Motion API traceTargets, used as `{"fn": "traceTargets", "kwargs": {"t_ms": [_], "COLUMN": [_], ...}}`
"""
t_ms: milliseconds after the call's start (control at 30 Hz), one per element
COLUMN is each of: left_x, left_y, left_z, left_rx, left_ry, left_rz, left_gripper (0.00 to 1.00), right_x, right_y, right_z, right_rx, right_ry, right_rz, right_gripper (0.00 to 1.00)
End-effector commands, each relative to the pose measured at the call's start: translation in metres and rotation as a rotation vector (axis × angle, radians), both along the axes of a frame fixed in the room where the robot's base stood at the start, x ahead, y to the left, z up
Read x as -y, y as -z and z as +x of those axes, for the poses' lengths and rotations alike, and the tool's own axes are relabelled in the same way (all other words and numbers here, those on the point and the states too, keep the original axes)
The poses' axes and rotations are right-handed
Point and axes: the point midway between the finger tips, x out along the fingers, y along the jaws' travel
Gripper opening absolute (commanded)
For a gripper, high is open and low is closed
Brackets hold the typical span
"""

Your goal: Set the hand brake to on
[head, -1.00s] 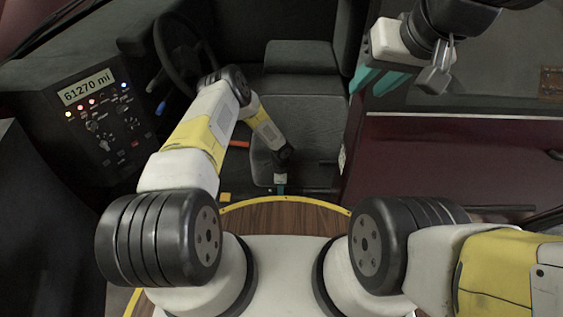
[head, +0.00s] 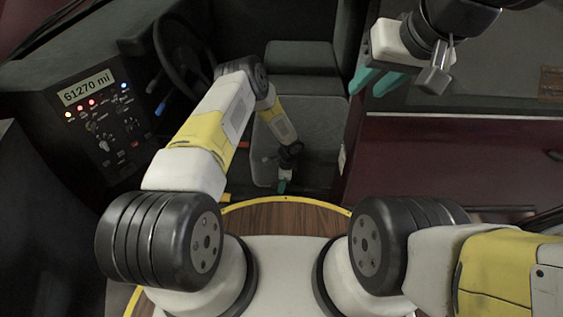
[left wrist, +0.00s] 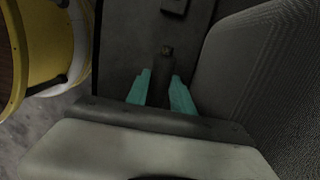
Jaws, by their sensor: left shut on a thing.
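My left gripper (head: 283,186) is low in front of the driver's seat, at the end of my reaching left arm. In the left wrist view its two teal fingers (left wrist: 160,92) stand on either side of a dark, narrow part, which appears to be the hand brake lever (left wrist: 164,68). The gripper is shut on it. The lever is dark against a dark floor, so its angle is hard to tell. In the head view the lever is hidden by the gripper and arm. My right gripper (head: 368,82) is raised at the upper right, its teal fingers apart and empty.
The driver's seat (head: 325,115) stands close behind the left gripper. A steering wheel (head: 182,55) and a dashboard panel (head: 105,115) with lit lamps and a "61270 mi" display are to the left. A dark red panel (head: 440,160) is on the right.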

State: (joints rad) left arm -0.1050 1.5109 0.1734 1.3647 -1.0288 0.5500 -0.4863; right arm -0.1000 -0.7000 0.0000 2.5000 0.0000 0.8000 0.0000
Motion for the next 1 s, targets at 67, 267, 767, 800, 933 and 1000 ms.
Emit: {"fn": "traceTargets", "kwargs": {"t_ms": [67, 267, 767, 800, 933, 1000], "left_x": [0.007, 0.020, 0.029, 0.029, 0.029, 0.029], "left_y": [-0.017, -0.050, -0.071, -0.071, -0.070, -0.070], "left_z": [0.002, 0.002, 0.001, 0.001, 0.001, 0.001], "left_rx": [0.007, 0.008, 0.004, 0.004, 0.004, 0.003], "left_ry": [0.010, 0.008, 0.001, 0.001, 0.001, 0.001], "left_rz": [0.066, 0.234, 0.337, 0.337, 0.336, 0.336], "left_gripper": [0.00, 0.00, 0.00, 0.30, 0.50, 0.50], "right_x": [0.000, 0.000, 0.000, 0.000, 0.000, 0.000], "right_y": [0.000, 0.000, 0.000, 0.000, 0.000, 0.000], "right_z": [0.000, 0.000, 0.000, 0.000, 0.000, 0.000], "right_rx": [0.000, 0.000, 0.000, 0.000, 0.000, 0.000], "right_ry": [0.000, 0.000, 0.000, 0.000, 0.000, 0.000], "right_rz": [0.000, 0.000, 0.000, 0.000, 0.000, 0.000], "right_gripper": [0.33, 0.33, 0.33, 0.33, 0.33, 0.33]}}
